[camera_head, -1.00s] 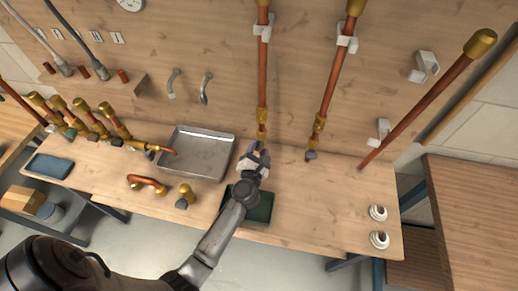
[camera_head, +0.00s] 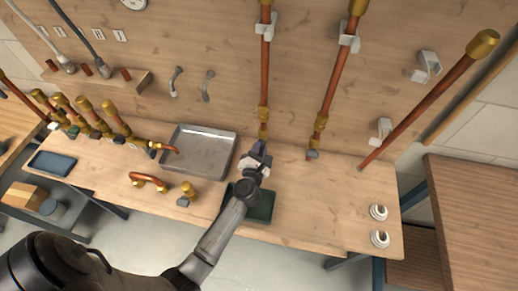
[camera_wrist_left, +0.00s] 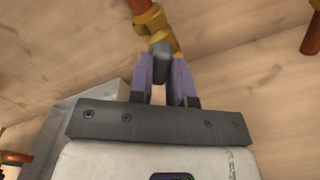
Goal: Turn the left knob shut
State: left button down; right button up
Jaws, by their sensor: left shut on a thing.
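The left copper pipe (camera_head: 265,75) runs down the wooden back wall to a brass valve (camera_head: 263,130). The valve's dark grey knob (camera_wrist_left: 161,62) shows in the left wrist view between the purple fingers of my left gripper (camera_wrist_left: 164,80). In the head view my left gripper (camera_head: 257,152) is at the bottom of this pipe and hides most of the knob. It is shut on the knob. A second pipe (camera_head: 335,80) to the right ends in a similar valve with a grey knob (camera_head: 313,154). My right gripper is not in view.
A metal tray (camera_head: 200,150) lies left of the gripper. A dark green mat (camera_head: 262,208) is under my left arm. A copper elbow (camera_head: 148,181) and a brass fitting (camera_head: 188,191) lie on the bench. Two white rings (camera_head: 378,212) (camera_head: 380,239) are at right; the bench between is clear.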

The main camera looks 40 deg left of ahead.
pick_arm(q)
jog(key=shift+r+m+p, duration=0.1)
jog(key=shift+m+p, duration=3.9)
jog(key=shift+m, duration=1.4)
jog(key=c, duration=1.1)
grip_release()
jog(key=shift+o, duration=0.2)
jog(key=v, duration=1.4)
jog(key=shift+a, duration=0.1)
